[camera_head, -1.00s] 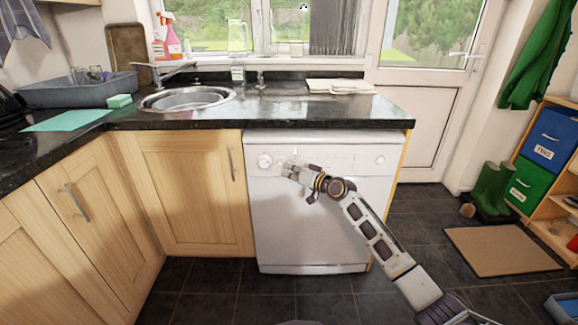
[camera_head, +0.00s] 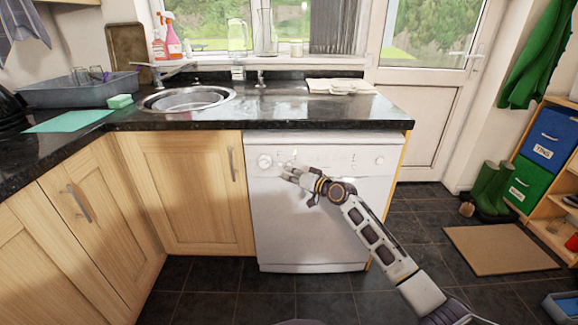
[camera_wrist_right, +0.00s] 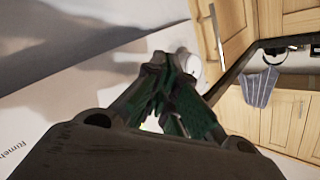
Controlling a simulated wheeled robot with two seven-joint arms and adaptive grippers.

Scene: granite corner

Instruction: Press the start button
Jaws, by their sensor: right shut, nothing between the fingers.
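The white dishwasher (camera_head: 330,225) stands under the counter, with a control panel (camera_head: 335,158) along its top. A round knob (camera_head: 264,161) is at the panel's left end, and a smaller round control (camera_head: 380,160) is at its right end. Small marks or buttons lie between them, too small to tell which one is the start button. My right gripper (camera_head: 286,174) is shut and empty, in front of the dishwasher just below and right of the left knob. In the right wrist view its closed fingers (camera_wrist_right: 165,85) partly hide a round white knob (camera_wrist_right: 187,64); contact cannot be told.
The black granite counter (camera_head: 270,118) overhangs above the panel. A wooden cupboard door (camera_head: 190,195) with a handle is on the left. The tiled floor is clear in front; a brown mat (camera_head: 500,250) and green boots (camera_head: 490,188) are at right.

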